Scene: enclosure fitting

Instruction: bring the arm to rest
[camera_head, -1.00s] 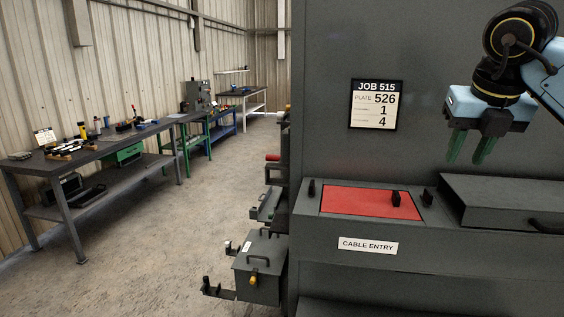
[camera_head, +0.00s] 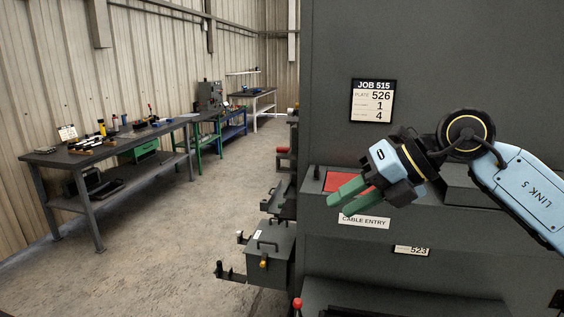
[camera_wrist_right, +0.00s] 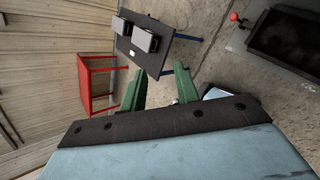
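My right gripper (camera_head: 338,206) is in front of the grey enclosure (camera_head: 430,50) in the head view. Its green fingers point left and slightly down and overlap the red panel (camera_head: 337,179) and the top of the CABLE ENTRY label (camera_head: 364,222) in the picture. In the right wrist view the two fingers of the gripper (camera_wrist_right: 159,72) stand apart with nothing between them. My right arm comes in from the right and partly hides the ledge. My left gripper is not in view.
The JOB 515 sign (camera_head: 372,101) is on the enclosure above the gripper. A grey box (camera_head: 267,252) with a handle juts out at the enclosure's left side. A workbench (camera_head: 58,157) with tools stands along the left wall. The floor (camera_head: 185,240) between is clear.

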